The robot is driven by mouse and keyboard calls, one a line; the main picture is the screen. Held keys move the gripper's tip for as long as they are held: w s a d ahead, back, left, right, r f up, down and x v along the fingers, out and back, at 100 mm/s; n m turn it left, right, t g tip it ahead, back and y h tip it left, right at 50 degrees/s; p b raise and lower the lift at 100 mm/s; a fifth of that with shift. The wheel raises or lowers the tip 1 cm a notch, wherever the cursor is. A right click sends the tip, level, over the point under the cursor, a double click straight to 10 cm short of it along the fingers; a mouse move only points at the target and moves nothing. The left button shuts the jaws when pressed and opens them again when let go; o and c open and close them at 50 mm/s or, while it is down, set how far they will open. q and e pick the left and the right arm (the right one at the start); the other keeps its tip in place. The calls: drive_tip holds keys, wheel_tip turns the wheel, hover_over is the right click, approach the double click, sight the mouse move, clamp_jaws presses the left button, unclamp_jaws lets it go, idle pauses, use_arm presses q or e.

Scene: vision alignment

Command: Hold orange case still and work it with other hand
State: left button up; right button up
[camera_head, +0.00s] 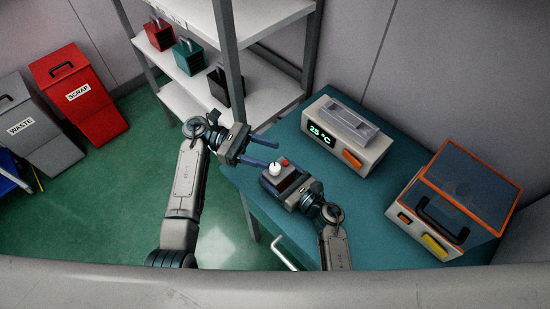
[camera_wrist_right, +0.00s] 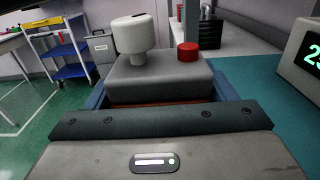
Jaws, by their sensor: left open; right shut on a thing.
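A small case (camera_head: 285,183) with a grey top, a white knob (camera_head: 275,169) and a red button (camera_head: 284,161) is held at the left edge of the teal table. In the right wrist view, a strip of orange (camera_wrist_right: 160,104) shows under the case's grey top (camera_wrist_right: 160,78). My right gripper (camera_head: 283,180) is shut on this case; its blue fingers lie along both sides. My left gripper (camera_head: 268,153) is open and empty, just left of and behind the case, its blue fingers pointing toward it, apart from the knob.
On the teal table (camera_head: 375,230) stand a grey device (camera_head: 375,149) reading 25 °C and an orange-framed box (camera_head: 470,180) with a black handle. A shelf (camera_head: 190,85) bears red, green and black cases. SCRAP (camera_head: 85,110) and WASTE (camera_head: 30,140) bins stand left.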

sight(274, 167)
use_arm(q)
drive_tip(key=a+f+n+t+h, duration=0.1)
drive_tip(key=a+f+n+t, duration=0.2)
drive_tip(key=a+f+t, duration=0.35)
drive_tip(key=shift+g, duration=0.55)
drive_tip(key=d, duration=0.9)
drive_tip(key=shift+s+d+f, duration=0.15)
drive_tip(key=shift+s+f, duration=0.1)
drive_tip(key=shift+f, duration=0.05)
